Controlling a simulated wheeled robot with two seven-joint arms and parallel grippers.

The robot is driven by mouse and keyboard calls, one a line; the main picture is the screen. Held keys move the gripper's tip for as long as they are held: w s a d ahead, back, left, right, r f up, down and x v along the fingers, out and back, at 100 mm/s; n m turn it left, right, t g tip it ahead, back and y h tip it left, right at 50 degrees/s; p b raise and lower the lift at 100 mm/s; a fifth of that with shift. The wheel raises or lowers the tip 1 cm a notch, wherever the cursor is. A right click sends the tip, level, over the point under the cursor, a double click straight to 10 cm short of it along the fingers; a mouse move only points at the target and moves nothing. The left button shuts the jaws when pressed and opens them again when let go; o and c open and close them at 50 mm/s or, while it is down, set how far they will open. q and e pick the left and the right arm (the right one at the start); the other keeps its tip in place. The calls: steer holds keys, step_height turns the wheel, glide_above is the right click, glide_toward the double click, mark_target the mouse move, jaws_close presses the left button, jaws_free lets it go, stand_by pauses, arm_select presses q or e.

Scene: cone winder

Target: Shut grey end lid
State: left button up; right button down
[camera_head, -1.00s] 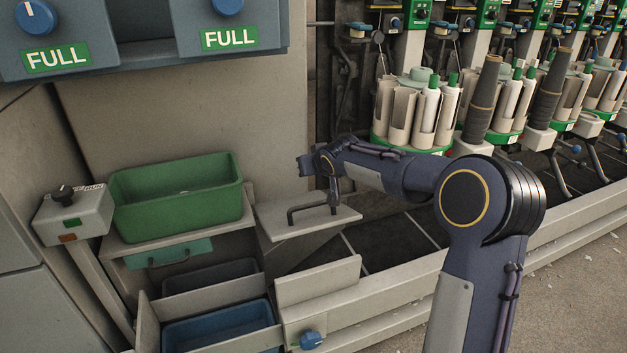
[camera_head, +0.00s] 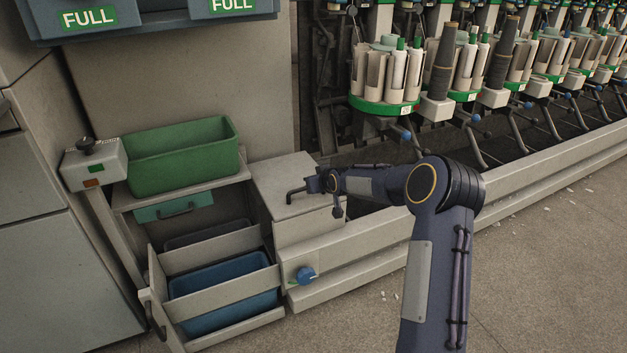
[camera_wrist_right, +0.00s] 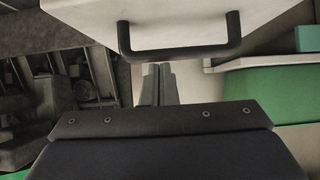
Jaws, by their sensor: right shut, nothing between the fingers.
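The grey end lid (camera_head: 283,176) lies flat on top of the grey box at the end of the machine, with no gap that I can make out. Its dark bar handle (camera_head: 296,193) stands on the lid near its right edge. The handle also spans the upper part of the right wrist view (camera_wrist_right: 180,52). My right gripper (camera_head: 338,210) is at the lid's right edge, beside the handle. In the wrist view its fingers (camera_wrist_right: 158,84) are together and empty, just below the handle bar. I cannot tell whether they touch the lid. My left gripper is not in view.
A green bin (camera_head: 182,158) stands on a shelf left of the lid. Below is an open drawer with a blue bin (camera_head: 224,292). A blue knob (camera_head: 306,274) is on the front rail. A switch box (camera_head: 94,165) stands at left. Open floor lies at right.

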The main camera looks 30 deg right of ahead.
steer(key=shift+s+f+g, duration=0.15)
steer(key=shift+s+f, duration=0.1)
steer(key=shift+f, duration=0.45)
steer(key=shift+s+f+g, duration=0.15)
steer(key=shift+s+f, duration=0.1)
steer(key=shift+f, duration=0.45)
step_height(320, 180, up, 7)
steer(key=w+p, duration=0.2)
steer(key=s+f+p, duration=0.2)
steer(key=s, duration=0.8)
steer(key=s+a+r+g, duration=0.1)
steer(key=s+a+r, duration=0.25)
steer(key=s, duration=0.25)
steer(key=s+a+r+y, duration=0.1)
steer(key=s+a+r, duration=0.25)
steer(key=s, duration=0.25)
steer(key=s+a+r+g, duration=0.1)
steer(key=s+a+r, duration=0.2)
steer(key=s+r, duration=0.15)
steer(key=s+a+f+g+y, duration=0.15)
steer(key=s+a, duration=0.35)
steer(key=s, duration=0.6)
steer(key=s+a+f+g+y, duration=0.15)
steer(key=s+a, duration=0.35)
steer(key=s, duration=0.5)
step_height(320, 180, up, 34)
steer(key=p, duration=3.3)
steer(key=shift+m+y, duration=0.3)
steer(key=shift+m, duration=0.1)
